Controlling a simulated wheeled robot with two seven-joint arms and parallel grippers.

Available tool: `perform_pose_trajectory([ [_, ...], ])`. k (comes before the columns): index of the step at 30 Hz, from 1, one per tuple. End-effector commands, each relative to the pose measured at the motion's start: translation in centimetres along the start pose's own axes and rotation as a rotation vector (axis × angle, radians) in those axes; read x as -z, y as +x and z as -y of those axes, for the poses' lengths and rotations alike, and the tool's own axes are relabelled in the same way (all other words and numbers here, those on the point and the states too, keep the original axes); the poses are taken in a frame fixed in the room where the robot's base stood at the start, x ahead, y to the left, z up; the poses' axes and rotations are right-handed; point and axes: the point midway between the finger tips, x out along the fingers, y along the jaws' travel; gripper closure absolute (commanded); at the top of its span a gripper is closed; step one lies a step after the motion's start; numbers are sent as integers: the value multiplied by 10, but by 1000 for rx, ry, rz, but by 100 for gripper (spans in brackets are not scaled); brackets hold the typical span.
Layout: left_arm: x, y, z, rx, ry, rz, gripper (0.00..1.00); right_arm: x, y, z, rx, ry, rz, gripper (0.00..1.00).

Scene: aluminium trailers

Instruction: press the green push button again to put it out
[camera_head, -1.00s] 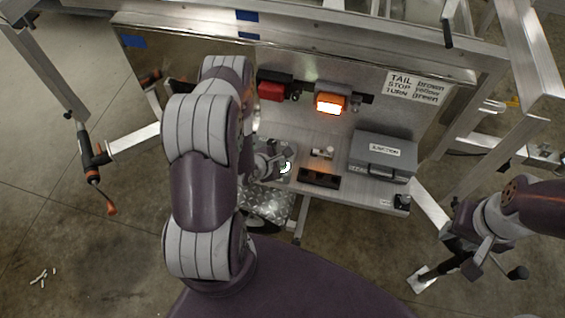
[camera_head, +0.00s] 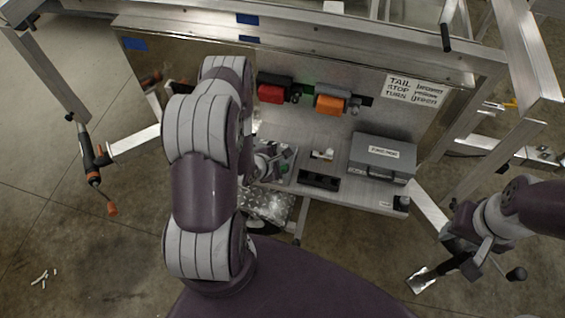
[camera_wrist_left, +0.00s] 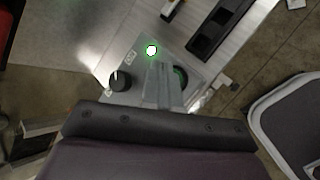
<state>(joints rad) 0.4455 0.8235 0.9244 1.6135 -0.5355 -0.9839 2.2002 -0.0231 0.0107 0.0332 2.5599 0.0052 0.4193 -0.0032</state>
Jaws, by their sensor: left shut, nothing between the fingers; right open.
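A small round light (camera_wrist_left: 151,50) glows white-green on the same box, near a black knob (camera_wrist_left: 120,81). My right gripper (camera_head: 468,272) is open and empty, off the bench at the lower right.
An orange lamp (camera_head: 330,105) and a red lamp (camera_head: 270,94) are on the back panel, both dark. A grey case (camera_head: 382,157) and a black tray (camera_head: 319,181) lie on the bench. Metal frame bars stand at both sides.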

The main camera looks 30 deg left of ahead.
Motion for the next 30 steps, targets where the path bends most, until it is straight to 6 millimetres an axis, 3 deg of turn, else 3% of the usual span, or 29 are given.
perform_pose_trajectory([
  [8, -2, -2, -2, 0, 0, 0, 100, 0, -3, 0, 0, 0, 0, 57],
  [21, -31, -42, -31, 0, 0, 0, 100, 6, -54, 0, 0, 0, 0, 57],
  [30, -30, -41, -30, 0, 0, 0, 100, 6, -52, 0, 0, 0, 0, 57],
])
